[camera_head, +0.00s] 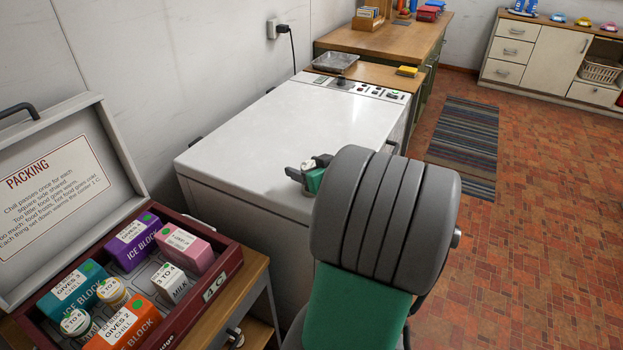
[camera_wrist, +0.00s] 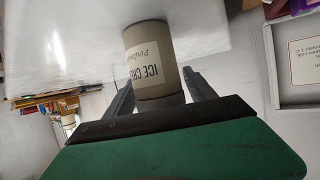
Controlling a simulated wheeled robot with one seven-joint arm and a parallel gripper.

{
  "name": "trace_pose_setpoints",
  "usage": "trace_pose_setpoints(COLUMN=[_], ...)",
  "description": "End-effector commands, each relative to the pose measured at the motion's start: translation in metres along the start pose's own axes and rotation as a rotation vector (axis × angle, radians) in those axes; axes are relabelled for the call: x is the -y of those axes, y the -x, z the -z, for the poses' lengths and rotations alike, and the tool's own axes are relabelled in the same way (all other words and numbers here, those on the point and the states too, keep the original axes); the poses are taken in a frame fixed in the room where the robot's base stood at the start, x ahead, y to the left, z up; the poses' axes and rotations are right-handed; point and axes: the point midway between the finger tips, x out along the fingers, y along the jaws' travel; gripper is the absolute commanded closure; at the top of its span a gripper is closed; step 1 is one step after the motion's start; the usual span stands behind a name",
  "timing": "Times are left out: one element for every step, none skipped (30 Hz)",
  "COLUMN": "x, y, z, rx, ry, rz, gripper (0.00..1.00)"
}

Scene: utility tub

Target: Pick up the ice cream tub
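The ice cream tub (camera_wrist: 148,62) is a small beige-grey cylinder with a pale label, shown upside down in the wrist view. It is against the white top of the chest freezer (camera_head: 290,125); whether it rests there or is just clear of it is hard to tell. My gripper (camera_head: 308,170) is over the freezer's near right edge. In the wrist view my gripper (camera_wrist: 160,84) has its two dark fingers apart, one on each side of the tub. Whether they press on it cannot be seen. In the head view the tub is a small pale shape, partly hidden by my gripper.
An open packing case (camera_head: 230,262) at lower left holds several labelled boxes, cartons and jars. A metal tray (camera_head: 335,61) and a yellow item (camera_head: 407,71) are beyond the freezer. The freezer top is otherwise clear. A striped rug (camera_head: 465,140) lies on the floor.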

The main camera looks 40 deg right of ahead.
Motion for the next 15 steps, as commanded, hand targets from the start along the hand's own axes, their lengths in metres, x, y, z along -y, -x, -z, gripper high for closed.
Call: trace_pose_setpoints(x=[0.0001, 0.0001, 0.0001, 0.0001, 0.0001, 0.0001, 0.0001, 0.0001, 0.0001, 0.0001, 0.0001, 0.0001, 0.0001, 0.0001, 0.0001], y=[0.0001, 0.0001, 0.0001, 0.0001, 0.0002, 0.0002, 0.0002, 0.0002, 0.0002, 0.0002, 0.0002, 0.0002, 0.0002, 0.0002, 0.0002], z=[0.0000, -0.0001, -0.0001, -0.0001, -0.0001, -0.0001, -0.0002, -0.0002, -0.0002, -0.0002, -0.0002, -0.0002, -0.0002, -0.0002, -0.0003], rx=[0.000, 0.000, 0.000, 0.000, 0.000, 0.000, 0.000, 0.000, 0.000, 0.000, 0.001, 0.001, 0.001, 0.001, 0.001], ry=[0.000, 0.000, 0.000, 0.000, 0.000, 0.000, 0.000, 0.000, 0.000, 0.000, 0.000, 0.000, 0.000, 0.000, 0.000], rz=[0.000, 0.000, 0.000, 0.000, 0.000, 0.000, 0.000, 0.000, 0.000, 0.000, 0.000, 0.000, 0.000, 0.000, 0.000], gripper=[0.41, 0.43, 0.47, 0.49, 0.52, 0.55, 0.57, 0.60, 0.63, 0.66, 0.68, 0.71, 0.74, 0.76, 0.79])
